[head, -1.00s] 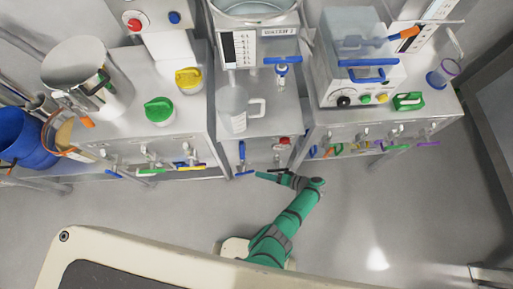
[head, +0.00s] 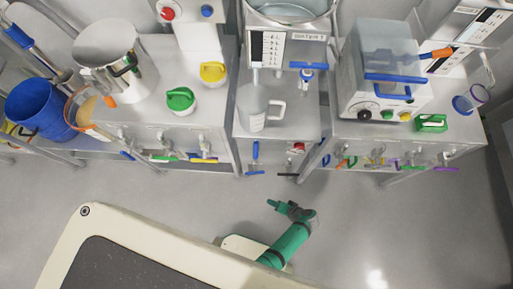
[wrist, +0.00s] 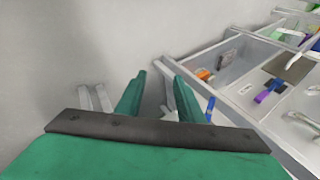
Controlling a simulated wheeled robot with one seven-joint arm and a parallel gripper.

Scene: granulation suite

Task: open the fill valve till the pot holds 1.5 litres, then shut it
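A large steel pot (head: 113,55) stands on the left bench. My gripper (head: 271,204) is over the floor in front of the middle bench, apart from everything. In the wrist view its two green fingers (wrist: 158,92) are spread with nothing between them.
Valves with coloured levers line the bench fronts, including a blue one (head: 256,152) under the jug. A clear-topped machine (head: 385,75) stands on the right bench. Green (head: 180,99) and yellow (head: 212,73) lidded containers and a blue drum (head: 38,108) are at left. The floor ahead is clear.

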